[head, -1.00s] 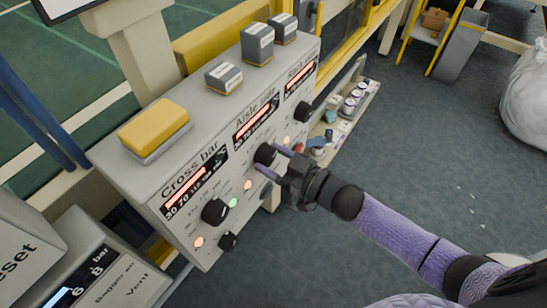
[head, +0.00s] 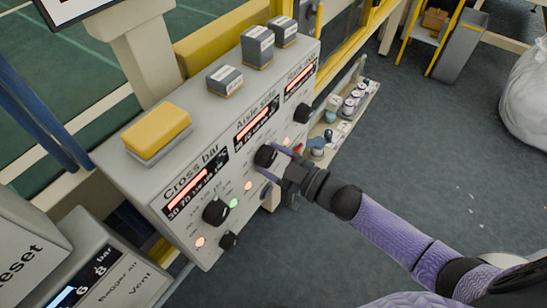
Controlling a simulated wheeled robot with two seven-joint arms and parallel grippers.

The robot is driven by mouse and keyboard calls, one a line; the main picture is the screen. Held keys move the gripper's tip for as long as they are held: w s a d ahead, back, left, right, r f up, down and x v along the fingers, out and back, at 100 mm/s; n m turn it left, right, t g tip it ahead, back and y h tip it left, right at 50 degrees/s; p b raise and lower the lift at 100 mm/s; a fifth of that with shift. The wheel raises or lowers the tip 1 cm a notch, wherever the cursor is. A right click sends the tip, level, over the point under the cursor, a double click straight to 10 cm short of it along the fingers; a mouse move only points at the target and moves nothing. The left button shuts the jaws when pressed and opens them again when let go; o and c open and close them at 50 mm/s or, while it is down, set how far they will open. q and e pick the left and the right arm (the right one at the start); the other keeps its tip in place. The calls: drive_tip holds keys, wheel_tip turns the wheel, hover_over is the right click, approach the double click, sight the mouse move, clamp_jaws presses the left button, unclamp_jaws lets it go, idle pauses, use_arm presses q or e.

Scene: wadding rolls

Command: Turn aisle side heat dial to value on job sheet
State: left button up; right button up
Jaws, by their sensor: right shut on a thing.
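The grey control box shows in the head view with three labelled sections: Cross bar, Aisle side and a third at the far right end. The aisle side heat dial (head: 265,156) is a black knob below the Aisle side display (head: 257,123), whose bar glows red. My right gripper (head: 270,163) comes in from the right and is shut on this dial, with its purple fingers on either side. The dial's pointer is too small to read. The cross bar dial (head: 216,212) is at the left and the third dial (head: 303,112) at the right. My left gripper is not in view. No job sheet is readable.
A yellow block (head: 157,131) and several small grey boxes (head: 225,80) sit on top of the control box. A shelf with small jars (head: 345,105) stands behind its right end. A white bag (head: 525,95) lies far right. Open floor (head: 440,150) is at the right.

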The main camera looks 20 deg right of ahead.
drive_tip(key=shift+n, duration=0.6)
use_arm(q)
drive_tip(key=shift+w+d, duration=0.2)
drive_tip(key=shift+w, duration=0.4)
use_arm(e)
drive_tip(key=shift+n, duration=0.3)
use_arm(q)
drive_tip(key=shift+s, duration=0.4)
